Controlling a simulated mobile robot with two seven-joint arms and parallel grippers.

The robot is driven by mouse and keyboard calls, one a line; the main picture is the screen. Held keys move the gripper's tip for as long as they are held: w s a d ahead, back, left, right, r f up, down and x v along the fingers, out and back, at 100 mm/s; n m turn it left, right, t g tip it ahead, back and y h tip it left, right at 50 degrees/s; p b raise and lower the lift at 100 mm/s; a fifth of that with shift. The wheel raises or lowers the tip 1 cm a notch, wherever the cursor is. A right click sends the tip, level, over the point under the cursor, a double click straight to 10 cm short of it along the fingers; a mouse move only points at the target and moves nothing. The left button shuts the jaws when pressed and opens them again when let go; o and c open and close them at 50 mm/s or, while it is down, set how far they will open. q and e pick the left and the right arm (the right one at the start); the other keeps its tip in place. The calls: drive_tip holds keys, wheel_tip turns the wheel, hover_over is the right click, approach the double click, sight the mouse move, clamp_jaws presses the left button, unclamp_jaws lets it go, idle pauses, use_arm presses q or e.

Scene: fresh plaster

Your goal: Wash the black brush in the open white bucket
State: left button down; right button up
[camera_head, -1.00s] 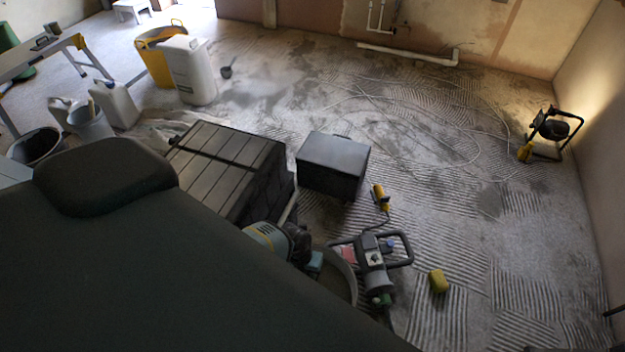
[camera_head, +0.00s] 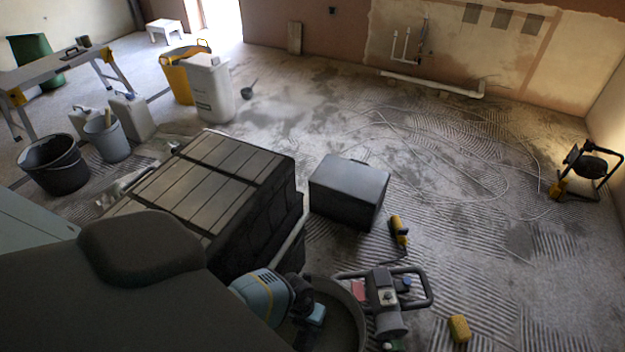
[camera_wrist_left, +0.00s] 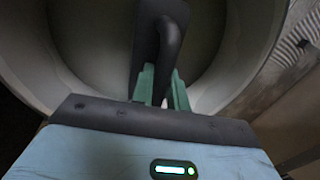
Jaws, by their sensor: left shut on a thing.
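My left gripper (camera_head: 313,316) is at the left part of the round, pale open bucket (camera_head: 355,308) at the bottom of the head view. In the left wrist view its green fingers (camera_wrist_left: 163,86) are shut on the dark curved handle of the black brush (camera_wrist_left: 170,42). The brush's flat dark body lies over the bucket's interior; the pale bucket wall (camera_wrist_left: 85,45) curves around it. I cannot tell whether the brush touches the bottom. In the head view my arm and gripper hide most of the brush and bucket. My right gripper is not in view.
A grey power mixer (camera_head: 385,300) stands right against the bucket. A black slatted crate (camera_head: 215,165) and a dark box (camera_head: 348,188) stand behind. A yellow sponge (camera_head: 459,328) lies on the floor. A black bucket (camera_head: 55,165) stands far left. Floor to the right is mostly clear.

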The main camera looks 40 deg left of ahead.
use_arm(q)
wheel_tip(320, 180, down, 4)
drive_tip(key=shift+s+r+b, duration=0.1)
drive_tip(key=shift+r+b, duration=0.15)
drive_tip(key=shift+b, duration=1)
drive_tip(key=shift+f+b, duration=0.65)
